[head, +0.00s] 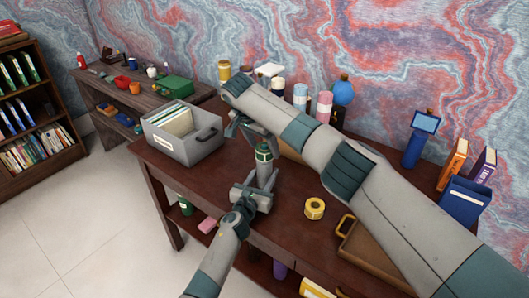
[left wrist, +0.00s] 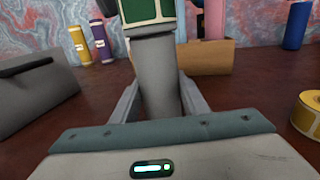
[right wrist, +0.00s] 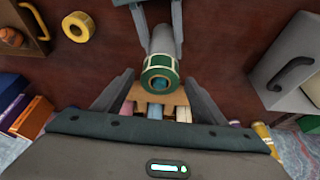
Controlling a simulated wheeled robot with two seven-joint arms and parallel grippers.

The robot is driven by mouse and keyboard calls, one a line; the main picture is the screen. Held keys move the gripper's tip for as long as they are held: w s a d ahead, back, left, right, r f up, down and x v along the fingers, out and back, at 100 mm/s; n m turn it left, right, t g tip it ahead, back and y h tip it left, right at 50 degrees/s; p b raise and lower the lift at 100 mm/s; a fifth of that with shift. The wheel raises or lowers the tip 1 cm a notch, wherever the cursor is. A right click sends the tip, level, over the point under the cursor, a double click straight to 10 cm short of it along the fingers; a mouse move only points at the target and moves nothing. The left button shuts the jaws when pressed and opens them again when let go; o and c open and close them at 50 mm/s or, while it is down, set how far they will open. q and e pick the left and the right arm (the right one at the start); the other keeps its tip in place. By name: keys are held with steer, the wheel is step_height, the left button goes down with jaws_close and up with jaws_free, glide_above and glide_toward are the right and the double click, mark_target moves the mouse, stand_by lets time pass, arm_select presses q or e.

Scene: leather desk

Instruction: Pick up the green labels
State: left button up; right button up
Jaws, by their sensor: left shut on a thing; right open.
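The green labels (head: 264,153) form a green roll with cream edging at the upper end of a grey cylinder (head: 264,175) above the desk. My left gripper (head: 252,195) is shut on this cylinder, which also stands between its fingers in the left wrist view (left wrist: 157,80). The labels show cut off at that view's top (left wrist: 147,12). My right gripper (head: 240,128) is open above them. In the right wrist view the green ring (right wrist: 160,77) lies between and just beyond the spread fingers (right wrist: 158,95); I cannot tell whether they touch.
A grey file box (head: 183,145) stands left on the dark desk (head: 290,232). A yellow roll (head: 314,208) and a brown tray (head: 372,258) lie to the right. Bottles (head: 324,105) stand behind my right arm; a blue stand (head: 414,150) and books are farther right.

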stand_by(0.4)
steer(key=c, duration=1.1)
step_height(320, 180, up, 10)
stand_by(0.3)
arm_select(q)
steer(key=o, duration=1.2)
